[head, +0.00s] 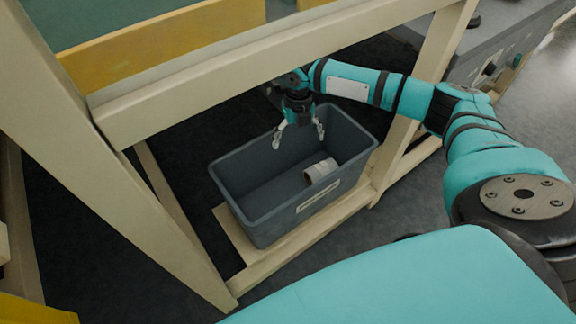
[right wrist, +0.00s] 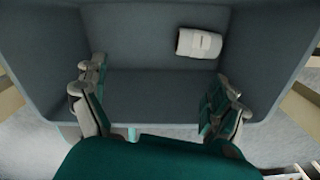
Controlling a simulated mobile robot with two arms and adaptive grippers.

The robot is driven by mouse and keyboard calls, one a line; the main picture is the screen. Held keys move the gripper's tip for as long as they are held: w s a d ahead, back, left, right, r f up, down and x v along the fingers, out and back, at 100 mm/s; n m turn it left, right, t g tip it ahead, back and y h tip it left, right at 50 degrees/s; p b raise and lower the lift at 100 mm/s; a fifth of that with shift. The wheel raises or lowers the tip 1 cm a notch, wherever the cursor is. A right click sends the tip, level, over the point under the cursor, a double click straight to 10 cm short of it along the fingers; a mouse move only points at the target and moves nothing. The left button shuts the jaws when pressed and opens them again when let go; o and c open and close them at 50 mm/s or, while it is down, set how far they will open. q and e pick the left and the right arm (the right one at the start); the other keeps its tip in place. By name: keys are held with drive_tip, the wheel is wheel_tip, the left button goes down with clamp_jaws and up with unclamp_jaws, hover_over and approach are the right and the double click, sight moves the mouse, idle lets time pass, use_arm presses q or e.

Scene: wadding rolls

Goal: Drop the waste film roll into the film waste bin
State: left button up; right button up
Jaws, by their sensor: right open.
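The film waste bin (head: 240,188) is a dark grey open box under the wooden frame, with a pale label on its front wall. A whitish roll (head: 320,172) lies on its side inside the bin, toward its right end. In the right wrist view the roll (right wrist: 199,43) lies near the top, against the bin wall (right wrist: 130,20). My right gripper (head: 299,140) is open and empty, pointing down over the bin, apart from the roll. Its spread fingers (right wrist: 160,108) also show in the right wrist view. My left gripper is not in view.
The bin stands on a low wooden shelf (head: 236,226) of the cream frame. A beam (head: 270,72) crosses above the bin, and a post (head: 425,95) stands to its right. A grey machine (head: 510,45) is at the upper right. Dark floor lies around.

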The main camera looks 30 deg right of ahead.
wheel_tip(320, 180, up, 9)
drive_tip(key=shift+f, duration=0.2)
idle(0.5)
